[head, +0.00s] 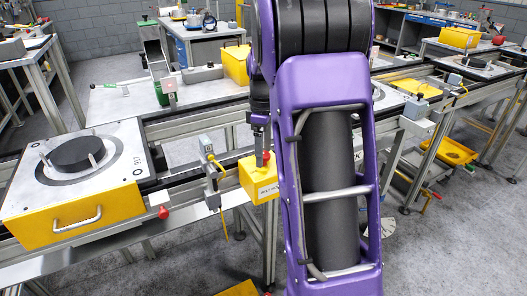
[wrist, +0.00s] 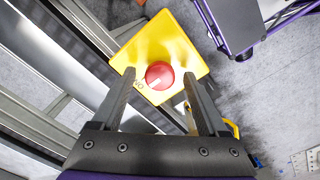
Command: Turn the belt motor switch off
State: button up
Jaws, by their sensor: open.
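The belt motor switch is a yellow box (wrist: 170,38) with a round red knob (wrist: 159,75) on its face. In the head view the yellow box (head: 259,187) is mounted at the conveyor's front side, with lettering on its front and partly hidden by my arm. In the wrist view my gripper (wrist: 161,90) is open, its two dark fingers pointing at the box with the red knob between their tips. I cannot tell if the fingers touch the knob. A pale mark shows on the knob. In the head view my gripper (head: 261,150) is just above the box, mostly hidden.
A yellow pallet (head: 75,217) with a dark disc on top sits on the conveyor at left. A small grey sensor box (head: 206,145) on a bracket stands left of the switch. Metal rails (wrist: 50,85) run close beside the switch. Grey floor is open below.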

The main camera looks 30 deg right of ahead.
jog(key=shift+c, duration=0.4)
grip_shut()
jog(key=shift+n, duration=0.4)
jog(key=n+p, duration=0.2)
jog(key=n, duration=0.1)
jog(key=shift+r+n, duration=0.1)
jog(key=shift+n, duration=0.3)
jog(key=n+p, duration=0.3)
jog(key=n, duration=0.2)
jog(key=n+p, duration=0.2)
jog(key=n, duration=0.2)
jog(key=shift+n, duration=0.4)
jog(key=shift+n+p, duration=0.45)
jog(key=shift+n, duration=1.45)
